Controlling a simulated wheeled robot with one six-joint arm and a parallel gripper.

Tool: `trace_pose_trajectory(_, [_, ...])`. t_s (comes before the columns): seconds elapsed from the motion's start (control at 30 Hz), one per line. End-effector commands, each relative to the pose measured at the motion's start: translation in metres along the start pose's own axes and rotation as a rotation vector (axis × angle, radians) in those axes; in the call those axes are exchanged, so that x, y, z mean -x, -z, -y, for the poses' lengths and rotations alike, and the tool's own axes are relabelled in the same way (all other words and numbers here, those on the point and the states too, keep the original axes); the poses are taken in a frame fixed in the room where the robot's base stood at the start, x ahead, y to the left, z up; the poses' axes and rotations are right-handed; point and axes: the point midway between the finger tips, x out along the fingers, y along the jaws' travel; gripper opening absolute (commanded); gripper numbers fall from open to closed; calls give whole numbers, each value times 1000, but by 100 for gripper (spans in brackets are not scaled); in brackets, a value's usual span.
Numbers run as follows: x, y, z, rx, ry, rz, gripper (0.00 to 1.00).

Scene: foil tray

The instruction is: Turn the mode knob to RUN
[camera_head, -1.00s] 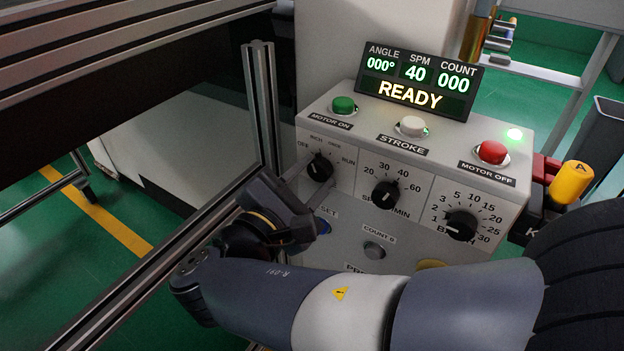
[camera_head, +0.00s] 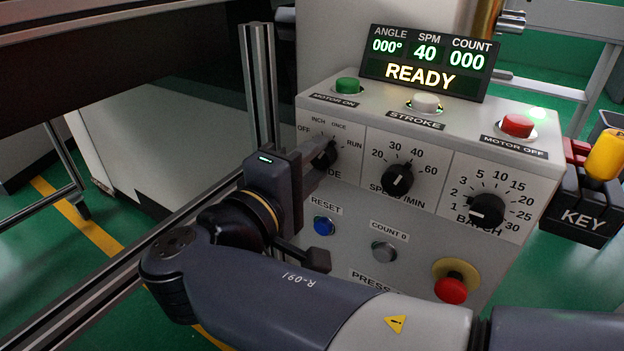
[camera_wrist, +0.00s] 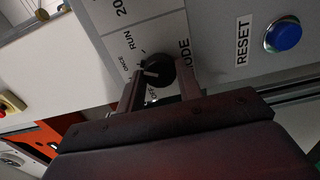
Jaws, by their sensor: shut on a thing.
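The black mode knob (camera_head: 328,153) is on the upper left of the press panel, under the marks OFF, INCH, ONCE and RUN. My gripper (camera_head: 316,165) reaches it from the lower left and hides part of it. In the wrist view the knob (camera_wrist: 162,66) sits between the two fingers of my gripper (camera_wrist: 160,80), which are shut on it. The display (camera_head: 424,63) reads READY, 000°, 40 and 000.
Beside it are the speed knob (camera_head: 398,180) and batch knob (camera_head: 486,211). Below are the blue RESET button (camera_head: 324,226), COUNT 0 button (camera_head: 384,252) and red stop button (camera_head: 451,290). Green (camera_head: 347,86), white (camera_head: 425,103) and red (camera_head: 517,126) buttons top the panel. A metal post (camera_head: 262,90) stands left.

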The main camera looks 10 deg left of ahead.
Motion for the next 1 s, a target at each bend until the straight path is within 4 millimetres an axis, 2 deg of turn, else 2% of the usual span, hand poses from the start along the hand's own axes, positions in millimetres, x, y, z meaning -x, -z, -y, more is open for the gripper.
trace_pose_trajectory(0.03, [0, 0, 6, -45, 2, 1, 11])
trace_pose_trajectory(0.5, [0, 0, 5, -410, 2, 1, 11])
trace_pose_trajectory(1.0, [0, 0, 2, -540, 3, 2, 11])
